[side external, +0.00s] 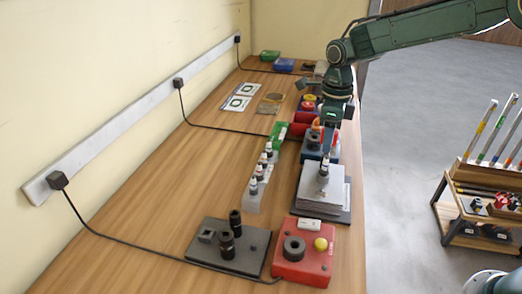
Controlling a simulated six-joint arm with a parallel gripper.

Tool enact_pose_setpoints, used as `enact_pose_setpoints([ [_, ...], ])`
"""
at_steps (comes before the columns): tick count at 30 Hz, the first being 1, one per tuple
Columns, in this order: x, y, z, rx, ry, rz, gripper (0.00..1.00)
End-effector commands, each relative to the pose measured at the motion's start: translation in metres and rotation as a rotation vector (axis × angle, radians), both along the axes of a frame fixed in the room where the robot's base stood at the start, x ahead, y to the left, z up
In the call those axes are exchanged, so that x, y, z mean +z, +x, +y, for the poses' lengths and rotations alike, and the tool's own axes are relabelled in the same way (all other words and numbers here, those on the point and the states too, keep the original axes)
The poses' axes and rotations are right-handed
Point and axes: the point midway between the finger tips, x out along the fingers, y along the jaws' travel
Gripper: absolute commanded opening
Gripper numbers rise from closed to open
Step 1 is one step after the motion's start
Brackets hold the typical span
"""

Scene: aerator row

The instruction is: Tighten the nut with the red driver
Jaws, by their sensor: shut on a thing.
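My gripper (327,152) points down over a grey stacked block (322,200) on the table. It is shut on a small piece (323,172) with a pale top and dark body, close above or touching the block; I cannot tell which. No nut can be made out clearly at this size.
A row of small bottles (262,172) stands in a pale rack left of the block. In front are a red box (303,262) with a yellow button and a dark plate (215,255) with black cylinders. A cable runs along the table. The left tabletop is mostly clear.

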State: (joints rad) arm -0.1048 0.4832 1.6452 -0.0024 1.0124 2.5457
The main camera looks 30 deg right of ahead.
Motion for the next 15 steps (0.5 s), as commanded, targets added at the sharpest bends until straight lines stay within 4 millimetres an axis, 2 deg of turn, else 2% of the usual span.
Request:
enact_pose_setpoints([
  [15, -0.0040, -0.0017, -0.0004, -0.394, -0.004, 0.010, 0.01],
])
